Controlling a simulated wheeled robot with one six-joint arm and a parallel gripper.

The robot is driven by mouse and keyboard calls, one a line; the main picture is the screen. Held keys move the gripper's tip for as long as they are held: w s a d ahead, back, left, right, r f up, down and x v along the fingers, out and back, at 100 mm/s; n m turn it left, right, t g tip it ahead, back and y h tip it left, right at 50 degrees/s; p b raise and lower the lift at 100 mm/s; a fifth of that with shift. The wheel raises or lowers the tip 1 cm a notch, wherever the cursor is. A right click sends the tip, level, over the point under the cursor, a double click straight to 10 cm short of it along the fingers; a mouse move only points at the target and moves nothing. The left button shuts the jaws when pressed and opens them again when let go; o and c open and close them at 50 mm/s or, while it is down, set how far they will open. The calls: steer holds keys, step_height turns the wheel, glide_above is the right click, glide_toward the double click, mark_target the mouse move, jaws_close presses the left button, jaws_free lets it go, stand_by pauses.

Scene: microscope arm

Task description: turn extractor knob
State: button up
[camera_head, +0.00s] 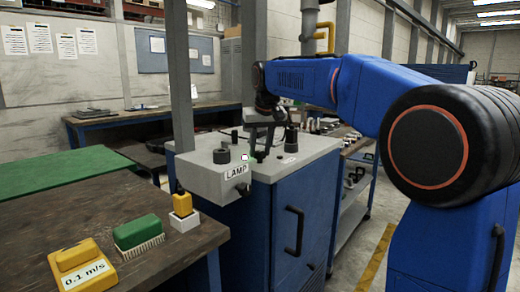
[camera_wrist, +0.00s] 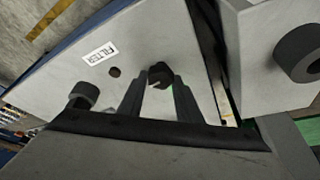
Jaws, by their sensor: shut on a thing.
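A small black knob (camera_wrist: 160,73) stands on the light grey top of the bench cabinet. My gripper (camera_wrist: 159,84) is shut on this knob, with one finger on each side of it in the wrist view. In the head view my gripper (camera_head: 260,153) points down at the cabinet top (camera_head: 212,149), and its fingers mostly hide the knob. No label reading "extractor" is readable. A white label (camera_wrist: 100,53) that seems to read FILTER lies near a dark hole beside the held knob.
Another black knob (camera_wrist: 83,95) stands left of the fingers in the wrist view. A wooden table (camera_head: 60,225) at the left holds a yellow block (camera_head: 80,265) and a green brush (camera_head: 137,233).

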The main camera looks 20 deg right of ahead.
steer(key=n+y, duration=0.1)
steer(key=n, duration=0.3)
steer(key=shift+w+d+n+y, duration=0.1)
steer(key=shift+d+n+y, duration=0.1)
steer(key=shift+n+y, duration=0.15)
steer(key=n+g+y, duration=0.1)
steer(key=n, duration=0.2)
steer(key=shift+d+n, duration=0.1)
steer(key=shift+n, duration=0.15)
steer(key=n+g+y, duration=0.1)
steer(key=n, duration=0.2)
steer(key=shift+w+n, duration=0.15)
steer(key=shift+n, duration=0.15)
steer(key=shift+w+d+n+g+y, duration=0.1)
steer(key=shift+n+g+y, duration=0.25)
steer(key=shift+n, duration=0.65)
steer(key=shift+n+g+y, duration=0.1)
steer(key=shift+n+g, duration=0.35)
steer(key=shift+n, duration=0.55)
steer(key=o, duration=1)
steer(key=shift+o, duration=0.2)
